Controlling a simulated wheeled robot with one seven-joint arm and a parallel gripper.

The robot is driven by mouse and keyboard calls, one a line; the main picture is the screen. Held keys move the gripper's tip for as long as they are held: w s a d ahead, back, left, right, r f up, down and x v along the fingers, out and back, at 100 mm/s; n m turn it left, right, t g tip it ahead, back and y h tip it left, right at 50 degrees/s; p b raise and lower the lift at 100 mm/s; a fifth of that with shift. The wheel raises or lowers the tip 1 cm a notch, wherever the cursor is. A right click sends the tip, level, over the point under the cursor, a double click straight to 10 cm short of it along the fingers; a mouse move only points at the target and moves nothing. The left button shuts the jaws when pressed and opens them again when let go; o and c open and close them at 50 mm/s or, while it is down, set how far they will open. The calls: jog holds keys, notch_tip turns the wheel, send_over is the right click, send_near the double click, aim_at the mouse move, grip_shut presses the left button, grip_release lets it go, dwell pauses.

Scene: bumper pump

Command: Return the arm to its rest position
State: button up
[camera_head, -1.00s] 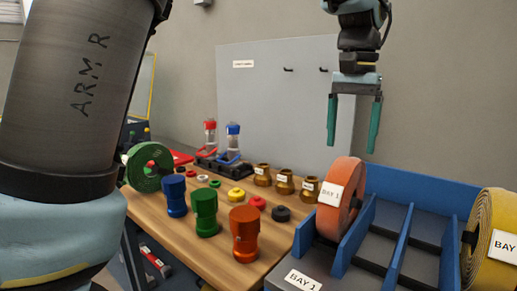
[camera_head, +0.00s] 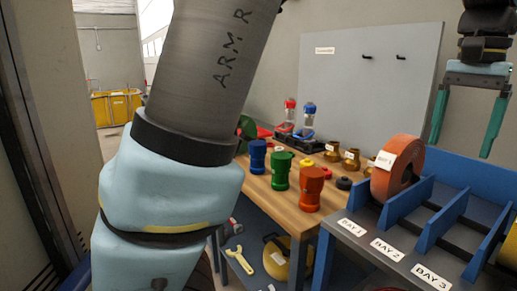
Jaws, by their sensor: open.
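My gripper (camera_head: 462,150) hangs at the upper right, pointing down, with its two green fingers wide apart and nothing between them. It is in the air in front of the grey board and above the blue bay rack. My own grey and blue arm link, marked ARM R, fills the left middle of the view and hides part of the table behind it.
A wooden table (camera_head: 283,209) holds blue (camera_head: 257,157), green (camera_head: 281,171) and red (camera_head: 312,189) fittings and several brass ones. An orange roll (camera_head: 398,165) stands in the blue bay rack (camera_head: 408,199). A grey board (camera_head: 373,92) is behind. A wrench (camera_head: 239,260) lies below the table.

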jog(key=w+a+f+n, duration=0.3)
jog(key=w+a+f, duration=0.35)
jog(key=a, duration=0.35)
jog(key=w+a+f+n, duration=0.2)
jog(key=w+a+f, duration=0.3)
jog(key=w+a, duration=0.3)
jog(key=s+a+f+n, duration=0.1)
jog(key=s+a+f, duration=0.1)
jog(key=a, duration=0.5)
jog(key=s+a+f+n+t, duration=0.1)
jog(key=a+f, duration=0.3)
jog(key=a, duration=0.4)
jog(key=s+a+f+n, duration=0.2)
jog(key=a+f+n, duration=0.1)
jog(key=a, duration=0.5)
jog(key=shift+s+f+t, duration=0.3)
jog(key=shift+f, duration=0.25)
